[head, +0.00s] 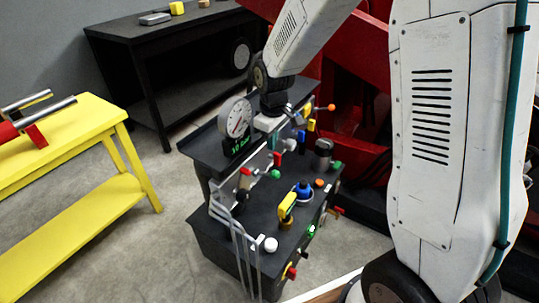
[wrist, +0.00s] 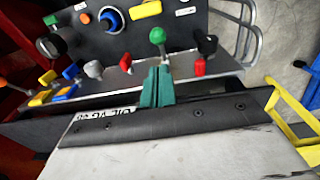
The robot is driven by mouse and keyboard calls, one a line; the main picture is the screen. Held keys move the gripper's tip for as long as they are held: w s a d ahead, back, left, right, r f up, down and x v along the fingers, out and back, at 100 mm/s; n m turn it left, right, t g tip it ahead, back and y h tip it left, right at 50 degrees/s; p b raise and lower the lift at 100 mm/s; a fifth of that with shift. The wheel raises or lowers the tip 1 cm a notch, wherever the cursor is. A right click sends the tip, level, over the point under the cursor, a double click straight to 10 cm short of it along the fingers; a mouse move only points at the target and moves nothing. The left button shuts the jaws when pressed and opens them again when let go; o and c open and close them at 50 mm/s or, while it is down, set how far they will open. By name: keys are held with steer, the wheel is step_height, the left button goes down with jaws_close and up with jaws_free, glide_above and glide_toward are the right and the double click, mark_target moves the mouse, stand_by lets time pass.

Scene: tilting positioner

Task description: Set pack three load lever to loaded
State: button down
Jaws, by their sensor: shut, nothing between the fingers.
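My gripper (wrist: 157,76) is shut and empty, its green fingers together in the wrist view. It is above the front panel of the black console (head: 225,240); its fingers are hard to make out in the head view. A lever with a green ball (wrist: 157,35) lies just beyond the fingertips; contact cannot be told. No readable label shows which is the pack three load lever.
A round gauge (head: 235,118) stands on the console's upper shelf. A blue knob (head: 304,190), a yellow handle (head: 287,205) and bent grey rails (head: 235,235) crowd the lower deck. A yellow bench (head: 75,135) is left; a black table (head: 120,27) is behind. Floor between is clear.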

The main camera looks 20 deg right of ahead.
glide_above(267, 174)
steer(key=s+d, duration=0.1)
step_height(267, 174, down, 9)
steer(key=shift+s+f, duration=0.1)
steer(key=shift+f, duration=0.05)
